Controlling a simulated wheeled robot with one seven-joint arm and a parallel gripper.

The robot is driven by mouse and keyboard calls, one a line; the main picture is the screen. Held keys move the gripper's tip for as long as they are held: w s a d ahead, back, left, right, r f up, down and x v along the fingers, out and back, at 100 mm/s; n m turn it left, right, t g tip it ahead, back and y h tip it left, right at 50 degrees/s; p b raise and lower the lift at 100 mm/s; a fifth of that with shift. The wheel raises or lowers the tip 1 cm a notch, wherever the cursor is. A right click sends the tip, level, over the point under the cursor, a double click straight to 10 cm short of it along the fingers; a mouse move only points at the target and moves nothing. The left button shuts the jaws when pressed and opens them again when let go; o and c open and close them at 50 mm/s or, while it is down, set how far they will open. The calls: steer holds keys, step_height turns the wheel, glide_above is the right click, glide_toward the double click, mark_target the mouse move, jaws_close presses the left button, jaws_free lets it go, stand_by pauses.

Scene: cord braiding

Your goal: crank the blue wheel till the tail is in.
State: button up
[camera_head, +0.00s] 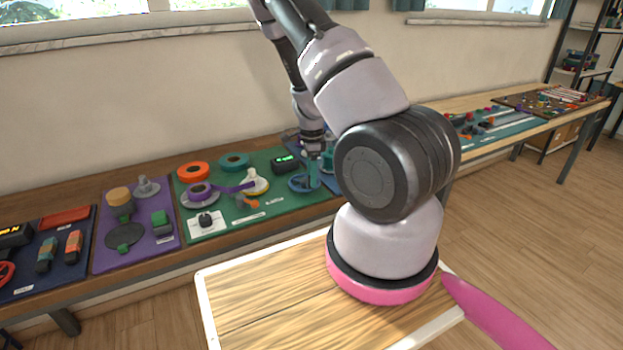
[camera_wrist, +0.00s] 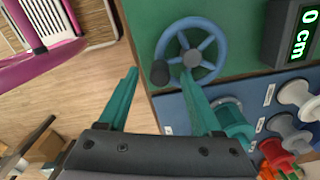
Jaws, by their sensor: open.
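The blue wheel (camera_wrist: 207,48) has several spokes, a grey hub and a dark crank knob (camera_wrist: 160,72) at its lower left. In the head view the wheel (camera_head: 297,184) lies at the right part of the green mat, partly behind my gripper (camera_head: 313,172). In the wrist view my gripper (camera_wrist: 158,75) is open with its teal fingers spread. A display (camera_wrist: 303,32) beside the wheel reads 0 cm. I cannot make out the tail for certain.
The green mat (camera_head: 272,214) also bears an orange ring (camera_head: 193,171), a teal ring (camera_head: 234,161) and a purple roll (camera_head: 199,192) with a strip running right. Spools, one of them teal (camera_wrist: 236,122), stand on a blue mat (camera_wrist: 173,112). A purple mat (camera_head: 110,258) lies left.

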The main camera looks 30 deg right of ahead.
steer(key=shift+f, duration=0.95)
jaws_close()
